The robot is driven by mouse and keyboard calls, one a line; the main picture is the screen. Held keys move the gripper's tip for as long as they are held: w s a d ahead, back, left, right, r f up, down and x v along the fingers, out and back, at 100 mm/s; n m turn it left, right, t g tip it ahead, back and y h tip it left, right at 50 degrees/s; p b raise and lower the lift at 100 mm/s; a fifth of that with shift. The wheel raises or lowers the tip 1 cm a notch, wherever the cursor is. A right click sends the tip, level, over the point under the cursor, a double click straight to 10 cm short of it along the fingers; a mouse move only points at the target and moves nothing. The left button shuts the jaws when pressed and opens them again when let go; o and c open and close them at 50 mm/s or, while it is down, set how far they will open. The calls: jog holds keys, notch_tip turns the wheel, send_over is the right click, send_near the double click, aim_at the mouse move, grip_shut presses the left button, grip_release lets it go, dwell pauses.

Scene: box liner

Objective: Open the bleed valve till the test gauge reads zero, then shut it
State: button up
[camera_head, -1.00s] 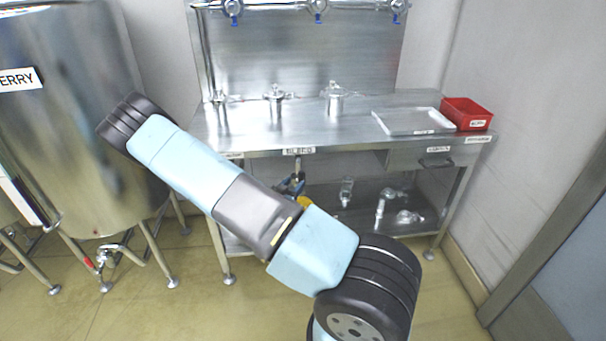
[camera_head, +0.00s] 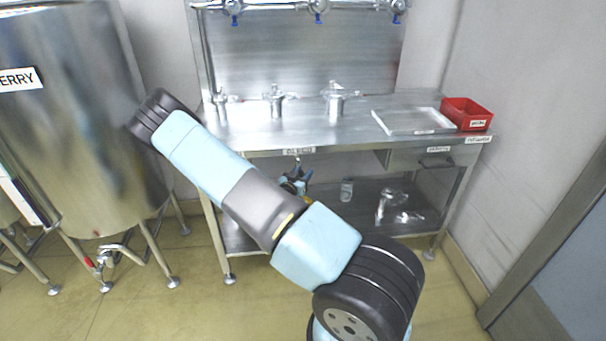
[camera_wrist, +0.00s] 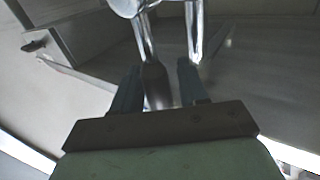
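In the wrist view my gripper (camera_wrist: 158,86) has its two dark fingers apart. Between them lies the dark end of a shiny metal rod (camera_wrist: 146,42); I cannot tell whether they touch it. A second shiny rod (camera_wrist: 194,30) stands beside it, and a rounded metal part (camera_wrist: 126,6) is at the top edge. I cannot tell which of these is the bleed valve. Metal fittings (camera_head: 275,101) (camera_head: 336,101) stand on the bench. No gauge dial can be read.
The steel bench (camera_head: 320,132) has a tray (camera_head: 414,121) and a red bin (camera_head: 466,114) at its right. Loose glass and metal parts (camera_head: 386,204) lie on its lower shelf. A large steel tank (camera_head: 75,140) stands at left. A wall closes the right side.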

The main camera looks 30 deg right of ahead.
grip_shut()
jog(key=shift+a, duration=0.15)
dwell(0.4)
